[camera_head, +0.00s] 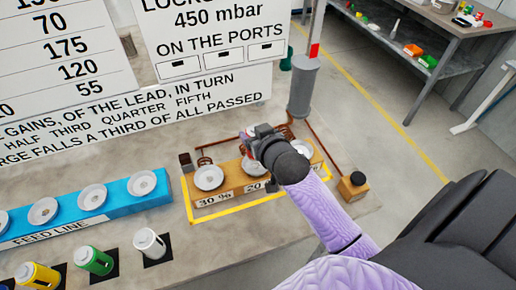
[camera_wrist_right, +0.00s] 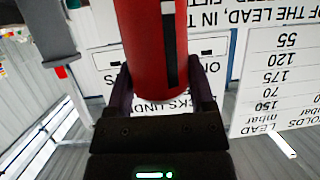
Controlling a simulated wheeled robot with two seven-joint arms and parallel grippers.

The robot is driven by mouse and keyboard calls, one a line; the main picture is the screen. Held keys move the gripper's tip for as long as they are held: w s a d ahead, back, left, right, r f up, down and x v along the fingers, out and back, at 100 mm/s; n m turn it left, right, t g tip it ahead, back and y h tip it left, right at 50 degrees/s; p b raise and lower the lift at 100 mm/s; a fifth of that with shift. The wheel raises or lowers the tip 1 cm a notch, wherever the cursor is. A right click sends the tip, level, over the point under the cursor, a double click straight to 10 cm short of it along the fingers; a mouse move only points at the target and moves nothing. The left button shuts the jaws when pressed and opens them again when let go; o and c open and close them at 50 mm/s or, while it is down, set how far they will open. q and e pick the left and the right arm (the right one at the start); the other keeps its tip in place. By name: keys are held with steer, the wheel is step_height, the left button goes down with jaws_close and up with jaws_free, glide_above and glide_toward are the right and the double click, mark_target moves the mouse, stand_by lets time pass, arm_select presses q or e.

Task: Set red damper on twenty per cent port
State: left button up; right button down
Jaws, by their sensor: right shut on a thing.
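My right gripper (camera_head: 252,143) is shut on the red damper (camera_wrist_right: 152,45), a red cylinder with a black stripe. The damper fills the top middle of the right wrist view between the two dark fingers. In the head view the gripper is over the wooden port block (camera_head: 231,187) and hides most of the damper. The block has a port with a pale dish (camera_head: 208,178) above the "30 %" label, a middle dish (camera_head: 254,167) above a partly hidden label starting "20", and a right dish partly behind my wrist. I cannot tell whether the damper touches a port. My left gripper is not in view.
The blue feed line block (camera_head: 118,199) with several pale dishes is at the left. Yellow (camera_head: 37,276), green (camera_head: 94,260) and white (camera_head: 149,243) cylinders stand in front of it. A grey post (camera_head: 303,88) and a wooden block with a black knob (camera_head: 352,186) flank the port block.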

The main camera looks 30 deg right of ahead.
step_height(320, 180, down, 5)
steer(key=shift+f+b, duration=0.15)
steer(key=shift+b, duration=0.7)
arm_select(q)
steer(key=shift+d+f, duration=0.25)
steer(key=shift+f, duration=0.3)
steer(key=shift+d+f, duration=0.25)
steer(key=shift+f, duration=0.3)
arm_select(e)
jaws_free()
steer(key=shift+s+r, duration=0.1)
steer(key=shift+r, duration=0.15)
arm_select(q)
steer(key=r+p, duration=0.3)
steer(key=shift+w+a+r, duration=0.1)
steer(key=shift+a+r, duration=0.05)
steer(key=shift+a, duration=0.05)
arm_select(e)
steer(key=v, duration=1.1)
steer(key=shift+s, duration=0.4)
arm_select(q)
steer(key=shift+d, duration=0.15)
arm_select(e)
steer(key=shift+a, duration=0.1)
